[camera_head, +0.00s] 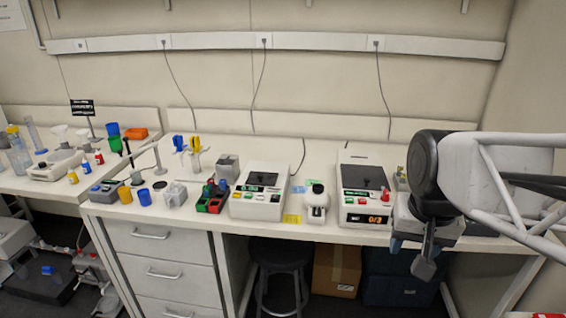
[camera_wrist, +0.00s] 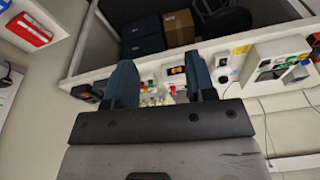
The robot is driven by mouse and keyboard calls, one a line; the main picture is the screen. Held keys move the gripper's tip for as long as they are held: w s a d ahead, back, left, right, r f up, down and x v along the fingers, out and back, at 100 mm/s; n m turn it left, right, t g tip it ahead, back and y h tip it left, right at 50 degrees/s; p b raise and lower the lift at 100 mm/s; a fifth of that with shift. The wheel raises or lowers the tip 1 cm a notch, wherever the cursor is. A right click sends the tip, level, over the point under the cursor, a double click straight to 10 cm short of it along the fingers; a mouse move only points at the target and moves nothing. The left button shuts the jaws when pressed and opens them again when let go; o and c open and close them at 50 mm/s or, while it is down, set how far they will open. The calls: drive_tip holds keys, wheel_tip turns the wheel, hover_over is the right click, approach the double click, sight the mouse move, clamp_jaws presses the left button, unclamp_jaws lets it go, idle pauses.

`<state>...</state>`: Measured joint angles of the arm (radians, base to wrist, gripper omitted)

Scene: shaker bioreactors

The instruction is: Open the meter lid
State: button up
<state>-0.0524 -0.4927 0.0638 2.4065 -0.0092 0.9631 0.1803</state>
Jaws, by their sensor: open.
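Two white bench instruments with dark top panels stand on the bench, and I cannot tell which is the meter. The right one (camera_head: 365,192) has a display reading 0/3 in red; its top panel lies flat. It also shows in the wrist view (camera_wrist: 175,74), between the finger tips. The left one (camera_head: 259,192) has a green-lit display and a flat dark panel; it also shows in the wrist view (camera_wrist: 271,62). My gripper (camera_head: 409,258) is open and empty, hanging in front of the bench's right end, apart from both. It also shows in the wrist view (camera_wrist: 159,66).
A small white device (camera_head: 317,203) stands between the instruments. Coloured tube racks (camera_head: 213,197) and cups fill the bench to the left. A dark device (camera_wrist: 86,92) at the bench's right end is mostly hidden by my arm in the head view. A stool (camera_head: 279,256) stands below.

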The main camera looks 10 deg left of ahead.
drive_tip(key=w+a+r+m, duration=0.1)
drive_tip(key=w+a+r, duration=0.15)
drive_tip(key=w, duration=0.45)
drive_tip(key=w+a+r+m, duration=0.1)
drive_tip(key=w+a, duration=0.3)
drive_tip(key=w, duration=0.3)
drive_tip(key=m+g, duration=0.2)
drive_tip(key=m, duration=0.3)
approach(260, 175)
drive_tip(key=shift+s+d+f, duration=0.1)
drive_tip(key=shift+d+f, duration=0.25)
drive_tip(key=shift+d, duration=0.15)
drive_tip(key=shift+w+a+f+m, duration=0.3)
drive_tip(key=shift+a, duration=0.15)
drive_tip(key=shift+f, duration=3.85)
